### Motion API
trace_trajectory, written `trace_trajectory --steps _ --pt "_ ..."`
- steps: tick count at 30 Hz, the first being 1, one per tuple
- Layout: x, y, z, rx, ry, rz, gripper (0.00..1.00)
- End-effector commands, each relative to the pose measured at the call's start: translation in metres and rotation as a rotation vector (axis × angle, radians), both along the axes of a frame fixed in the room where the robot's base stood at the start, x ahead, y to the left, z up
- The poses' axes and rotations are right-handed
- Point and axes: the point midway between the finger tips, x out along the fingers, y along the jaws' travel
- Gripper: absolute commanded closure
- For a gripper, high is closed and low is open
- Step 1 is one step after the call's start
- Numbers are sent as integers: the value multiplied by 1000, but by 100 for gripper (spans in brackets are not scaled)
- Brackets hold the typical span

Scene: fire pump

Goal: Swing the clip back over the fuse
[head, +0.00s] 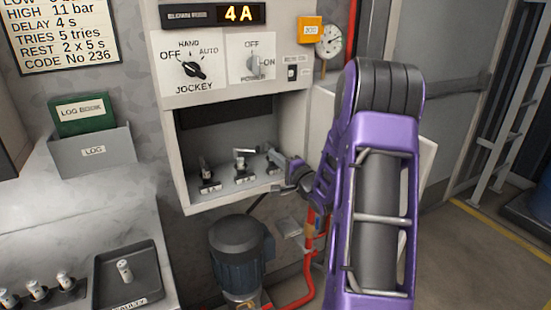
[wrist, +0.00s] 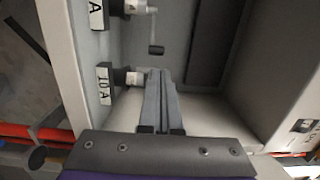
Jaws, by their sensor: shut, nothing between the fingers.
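Three fuse holders stand in a row on the floor of the open compartment: left (head: 208,176), middle (head: 240,167) and right, the last partly behind my gripper. The middle one has a light clip (head: 244,151) across its top. In the wrist view a clip with a dark knob (wrist: 156,48) sticks out from the holder beyond the 10 A one; I cannot tell if it lies over its fuse. The white fuse at the 10 A label (wrist: 133,78) is just left of my fingertips. My gripper (wrist: 159,73) is shut and empty, also seen in the head view (head: 274,155).
The compartment's side walls (head: 183,185) and front lip (head: 235,200) stand close around my gripper. A panel with knobs (head: 192,68) and a display reading 4A is above. A motor (head: 237,245) and red pipes are below. A tray (head: 105,280) with one fuse is at lower left.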

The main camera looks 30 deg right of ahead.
Motion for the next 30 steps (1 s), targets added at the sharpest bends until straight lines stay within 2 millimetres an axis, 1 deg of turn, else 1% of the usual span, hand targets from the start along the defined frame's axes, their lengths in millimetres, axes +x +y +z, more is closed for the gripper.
trace_trajectory --steps 1,6,9,12,16,30 --pt "11 2 -1 -2 -1 2 100" --pt "41 4 0 -2 -1 1 100" --pt "54 4 0 -2 0 -1 100" --pt "62 4 0 -2 0 -1 100" --pt "66 4 0 -2 1 -2 100" --pt "66 4 0 -3 1 -7 100"
